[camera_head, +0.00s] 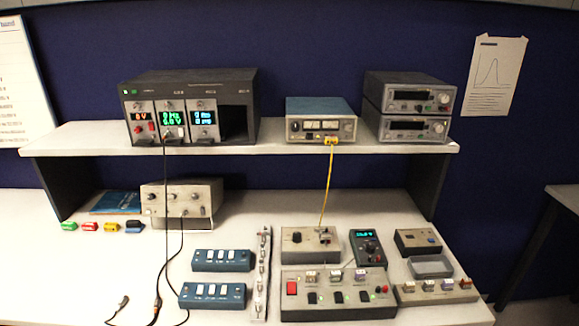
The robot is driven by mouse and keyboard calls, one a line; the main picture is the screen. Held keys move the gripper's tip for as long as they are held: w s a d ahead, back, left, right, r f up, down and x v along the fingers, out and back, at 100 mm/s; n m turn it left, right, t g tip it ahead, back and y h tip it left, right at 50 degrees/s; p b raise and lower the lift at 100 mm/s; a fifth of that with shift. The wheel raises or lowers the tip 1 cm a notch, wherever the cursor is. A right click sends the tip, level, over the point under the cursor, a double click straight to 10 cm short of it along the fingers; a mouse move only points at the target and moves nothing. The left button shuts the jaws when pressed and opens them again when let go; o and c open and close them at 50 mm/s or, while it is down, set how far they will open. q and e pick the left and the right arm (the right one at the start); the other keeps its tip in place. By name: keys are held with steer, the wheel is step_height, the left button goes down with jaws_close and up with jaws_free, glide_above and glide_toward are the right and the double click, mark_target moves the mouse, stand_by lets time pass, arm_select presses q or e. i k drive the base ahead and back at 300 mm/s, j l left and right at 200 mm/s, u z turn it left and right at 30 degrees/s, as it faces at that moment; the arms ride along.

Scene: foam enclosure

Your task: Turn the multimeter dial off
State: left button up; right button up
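The multimeter (368,247) is the dark handheld unit with a lit teal display at its top. It lies on the bench right of centre, behind the large grey switch panel. Its round dial (369,247) sits below the display; the pointer setting is too small to read. The lit display shows that the meter is on. Neither of my grippers is in view.
The grey switch panel (337,294) stands in front of the multimeter. A grey box (297,245) is to its left, a small dark box (417,241) and a tray (430,267) to its right. The shelf (270,140) overhangs behind. Cables hang at left; the front left bench is mostly clear.

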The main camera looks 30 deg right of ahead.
mark_target(370, 247)
steer(key=l+z, duration=0.1)
steer(key=z, duration=1.45)
steer(key=i+l, duration=0.1)
steer(key=l, duration=0.45)
steer(key=l+u, duration=0.9)
steer(key=u, duration=0.15)
